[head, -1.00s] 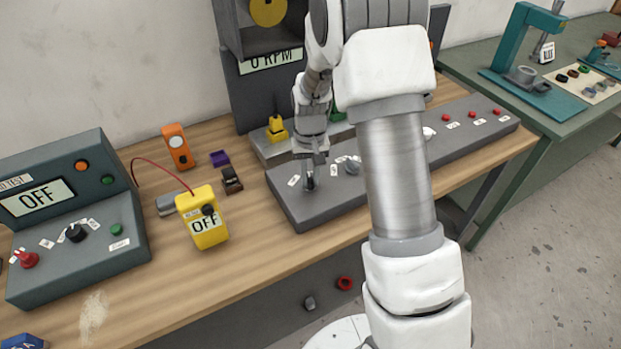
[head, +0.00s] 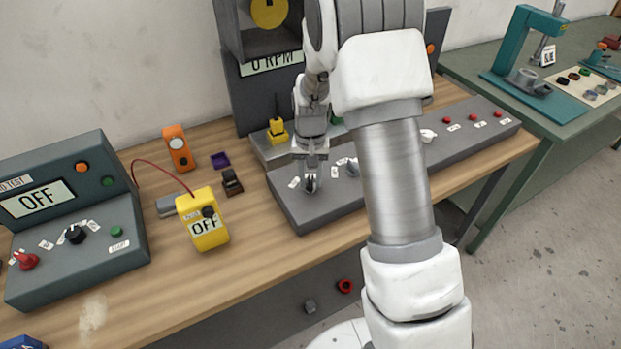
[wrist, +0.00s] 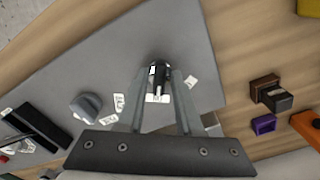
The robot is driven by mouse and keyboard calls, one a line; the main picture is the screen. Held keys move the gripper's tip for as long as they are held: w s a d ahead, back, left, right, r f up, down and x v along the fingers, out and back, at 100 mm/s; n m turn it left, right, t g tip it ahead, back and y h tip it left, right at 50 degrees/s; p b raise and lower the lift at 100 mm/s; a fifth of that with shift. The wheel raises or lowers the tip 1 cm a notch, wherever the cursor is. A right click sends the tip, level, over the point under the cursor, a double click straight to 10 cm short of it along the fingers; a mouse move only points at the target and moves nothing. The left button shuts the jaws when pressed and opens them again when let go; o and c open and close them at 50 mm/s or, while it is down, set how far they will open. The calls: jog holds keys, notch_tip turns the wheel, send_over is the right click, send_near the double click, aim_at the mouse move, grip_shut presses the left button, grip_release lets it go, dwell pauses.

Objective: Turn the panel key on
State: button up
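The panel key (wrist: 158,72) is a small dark switch near the left end of the long grey control panel (head: 297,218). A small white label lies beside it in the wrist view. My gripper (head: 310,180) points down at the key in the head view. In the wrist view its two fingers (wrist: 160,76) stand on either side of the key with little or no gap. Whether they press on it I cannot tell. The fingers hide part of the key, so its set position is not readable.
A grey knob (wrist: 86,105) sits close to the key on the same panel. A yellow meter reading OFF (head: 204,222) and a grey test box reading OFF (head: 40,200) stand to the left. A dark brown block (head: 231,182) and a purple tray (head: 220,160) lie nearby.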

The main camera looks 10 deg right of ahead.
aim_at(311, 182)
jog(key=shift+o, duration=0.8)
notch_tip(311, 182, up, 17)
jog(key=shift+r, duration=0.2)
jog(key=s+r+n+t, duration=0.1)
jog(key=s+r+t, duration=0.2)
jog(key=s+r, duration=0.75)
jog(key=s+f+n+t, duration=0.2)
jog(key=s, duration=1.2)
jog(key=shift+s+t, duration=0.25)
jog(key=shift+t, duration=0.05)
